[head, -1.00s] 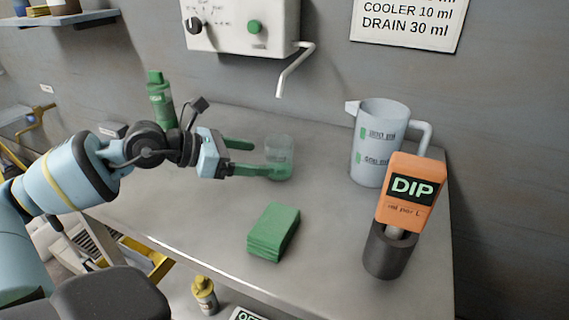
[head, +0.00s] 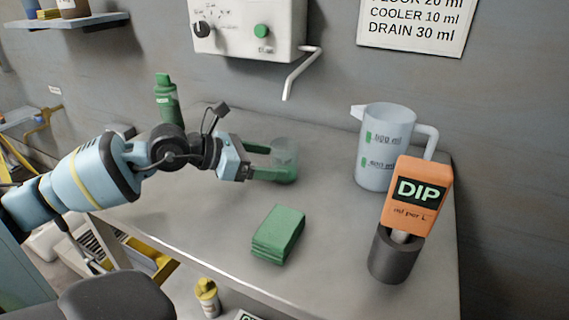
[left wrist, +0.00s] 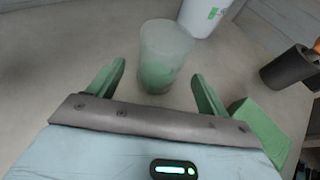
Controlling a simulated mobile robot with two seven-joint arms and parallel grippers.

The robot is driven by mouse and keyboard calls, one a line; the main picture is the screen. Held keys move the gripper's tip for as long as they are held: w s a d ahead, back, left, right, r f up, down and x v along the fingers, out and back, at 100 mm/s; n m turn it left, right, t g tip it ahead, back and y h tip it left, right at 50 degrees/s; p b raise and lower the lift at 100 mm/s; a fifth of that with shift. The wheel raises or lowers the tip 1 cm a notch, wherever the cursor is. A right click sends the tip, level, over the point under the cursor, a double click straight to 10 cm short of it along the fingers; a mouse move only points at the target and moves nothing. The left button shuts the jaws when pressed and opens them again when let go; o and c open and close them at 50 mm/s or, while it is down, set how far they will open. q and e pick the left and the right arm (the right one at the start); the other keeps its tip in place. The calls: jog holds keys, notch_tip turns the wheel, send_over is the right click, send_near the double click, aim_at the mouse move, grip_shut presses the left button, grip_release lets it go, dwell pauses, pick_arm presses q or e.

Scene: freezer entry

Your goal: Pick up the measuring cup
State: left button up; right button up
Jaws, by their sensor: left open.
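The measuring cup (head: 286,158) is a small clear cup, green in its lower part, upright on the grey counter. My left gripper (head: 271,162) is open, with green fingers pointing at the cup from the left at low height. In the left wrist view the cup (left wrist: 163,55) stands ahead, centred between the two open fingertips (left wrist: 158,72). Its base is near the line of the fingertips; I cannot tell whether either finger touches it. My right gripper is not in view.
A large jug (head: 384,150) with ml marks stands behind right. An orange DIP sign (head: 416,196) rises from a dark holder (head: 395,257). Green pads (head: 278,235) lie in front of the cup. A green bottle (head: 167,100) stands behind my arm. A dispenser spout (head: 300,73) overhangs the back.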

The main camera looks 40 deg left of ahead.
aim_at(280, 160)
pick_arm(q)
jog(key=shift+r+x, duration=0.15)
jog(key=shift+x, duration=0.6)
jog(key=shift+r+x, duration=0.1)
jog(key=shift+x, duration=0.65)
jog(key=shift+p+x, duration=0.35)
jog(key=shift+x, duration=0.7)
jog(key=shift+f, duration=0.1)
jog(key=c, duration=1.1)
jog(key=shift+o, duration=0.2)
jog(key=shift+r, duration=1.65)
jog(key=shift+s+a+r+b, duration=0.15)
jog(key=shift+s+b, duration=0.15)
jog(key=shift+s, duration=1.05)
jog(key=shift+s+a+r+b, duration=0.15)
jog(key=shift+s+b, duration=0.1)
jog(key=shift+s, duration=1.1)
jog(key=s, duration=0.7)
jog(key=s+a+r, duration=0.1)
jog(key=s, duration=0.2)
jog(key=shift+s+r, duration=0.1)
jog(key=shift+s, duration=0.25)
